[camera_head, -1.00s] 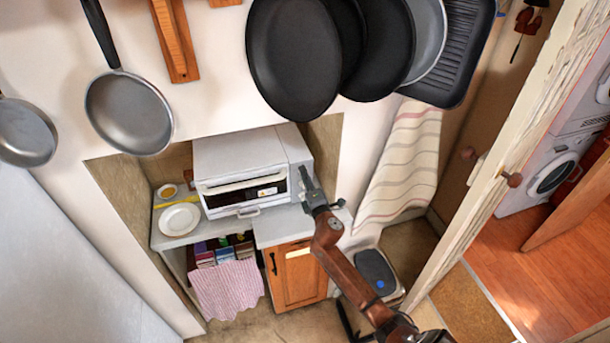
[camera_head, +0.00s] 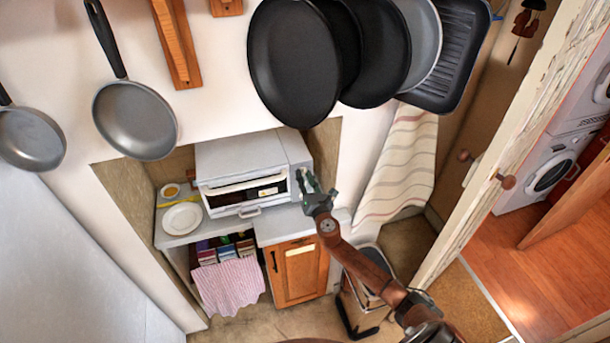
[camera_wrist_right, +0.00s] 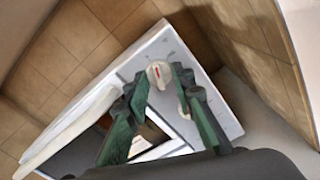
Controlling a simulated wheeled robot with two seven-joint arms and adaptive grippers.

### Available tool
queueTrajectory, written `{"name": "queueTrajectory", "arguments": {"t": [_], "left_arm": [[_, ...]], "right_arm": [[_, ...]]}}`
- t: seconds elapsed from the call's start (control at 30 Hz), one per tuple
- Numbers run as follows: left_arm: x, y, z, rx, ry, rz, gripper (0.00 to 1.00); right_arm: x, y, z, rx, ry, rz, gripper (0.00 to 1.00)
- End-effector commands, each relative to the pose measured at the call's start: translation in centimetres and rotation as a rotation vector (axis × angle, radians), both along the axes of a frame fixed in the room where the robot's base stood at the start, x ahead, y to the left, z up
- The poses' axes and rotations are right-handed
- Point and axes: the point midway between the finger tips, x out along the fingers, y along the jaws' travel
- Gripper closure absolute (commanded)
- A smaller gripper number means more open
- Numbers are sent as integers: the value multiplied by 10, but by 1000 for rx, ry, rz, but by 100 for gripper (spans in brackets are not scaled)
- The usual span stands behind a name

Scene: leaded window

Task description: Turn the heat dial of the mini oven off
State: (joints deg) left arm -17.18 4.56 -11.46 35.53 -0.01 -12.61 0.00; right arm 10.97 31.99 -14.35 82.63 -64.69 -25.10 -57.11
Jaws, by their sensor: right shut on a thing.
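The white mini oven (camera_head: 240,165) stands on the counter in the niche in the head view, its front facing me. Its control panel (camera_wrist_right: 225,118) shows in the right wrist view, with a pale dial with a red mark (camera_wrist_right: 158,72) between my green fingers. My right gripper (camera_head: 309,180) is at the right end of the oven's front in the head view. In the right wrist view the right gripper (camera_wrist_right: 165,90) is shut on the dial. The fingers hide part of the panel. My left gripper is not in view.
A white plate (camera_head: 182,218) and a small bowl (camera_head: 170,190) stand left of the oven. Black pans (camera_head: 293,65) hang above it. A striped towel (camera_head: 400,165) hangs to the right. A bin (camera_head: 360,300) stands below, partly behind my arm.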

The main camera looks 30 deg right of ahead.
Motion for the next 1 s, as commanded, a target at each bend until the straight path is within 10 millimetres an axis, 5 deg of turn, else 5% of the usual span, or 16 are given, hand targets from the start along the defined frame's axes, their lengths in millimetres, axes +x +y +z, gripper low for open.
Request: {"name": "queueTrajectory", "arguments": {"t": [0.5, 1.0], "left_arm": [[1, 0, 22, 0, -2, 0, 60], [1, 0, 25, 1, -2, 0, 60]], "right_arm": [[-1, -1, -2, -346, 86, 0, 100], [-1, -1, -2, -419, 104, 0, 100]]}}
